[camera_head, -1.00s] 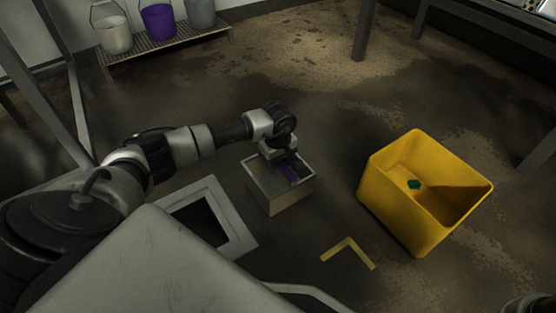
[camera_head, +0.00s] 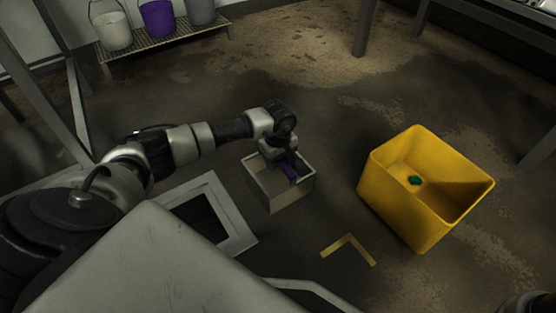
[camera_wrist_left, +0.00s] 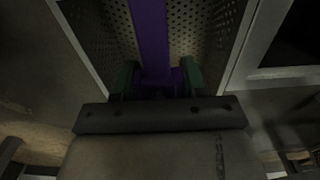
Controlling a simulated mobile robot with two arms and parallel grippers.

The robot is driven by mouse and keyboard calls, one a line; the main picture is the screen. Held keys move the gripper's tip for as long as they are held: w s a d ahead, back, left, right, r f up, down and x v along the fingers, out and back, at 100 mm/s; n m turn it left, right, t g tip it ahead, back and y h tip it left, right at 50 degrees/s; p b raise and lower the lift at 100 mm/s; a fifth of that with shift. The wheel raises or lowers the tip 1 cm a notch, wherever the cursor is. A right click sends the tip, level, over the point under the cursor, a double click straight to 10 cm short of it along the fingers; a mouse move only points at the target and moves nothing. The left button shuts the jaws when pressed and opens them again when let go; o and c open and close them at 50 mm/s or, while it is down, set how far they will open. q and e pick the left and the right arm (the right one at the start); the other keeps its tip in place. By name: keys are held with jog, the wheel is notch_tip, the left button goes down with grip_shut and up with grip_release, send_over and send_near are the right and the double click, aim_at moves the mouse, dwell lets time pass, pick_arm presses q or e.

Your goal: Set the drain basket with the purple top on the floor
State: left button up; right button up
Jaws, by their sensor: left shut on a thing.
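The drain basket (camera_head: 291,195) is a pale square box with perforated inner walls and a purple bar across its top. In the head view it is right of the square floor opening, and I cannot tell whether its base touches the floor. My left gripper (camera_head: 286,165) is over the basket, shut on the purple bar. In the left wrist view the purple bar (camera_wrist_left: 151,40) runs between the green fingertips of my left gripper (camera_wrist_left: 157,82), with the perforated walls on both sides. The basket's bottom is hidden. My right gripper is not in view.
A light square frame (camera_head: 236,226) surrounds a dark floor opening left of the basket. A yellow bin (camera_head: 390,198) with a small green thing (camera_head: 415,181) inside stands to the right. A yellow corner mark (camera_head: 347,246) lies on clear floor. Buckets stand on a rack (camera_head: 185,42) behind.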

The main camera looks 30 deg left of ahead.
pick_arm(q)
jog(key=shift+f, duration=0.1)
jog(key=o, duration=1.7)
jog(key=shift+f, duration=0.1)
jog(key=shift+r+p, duration=4.55)
jog(key=shift+r, duration=1.05)
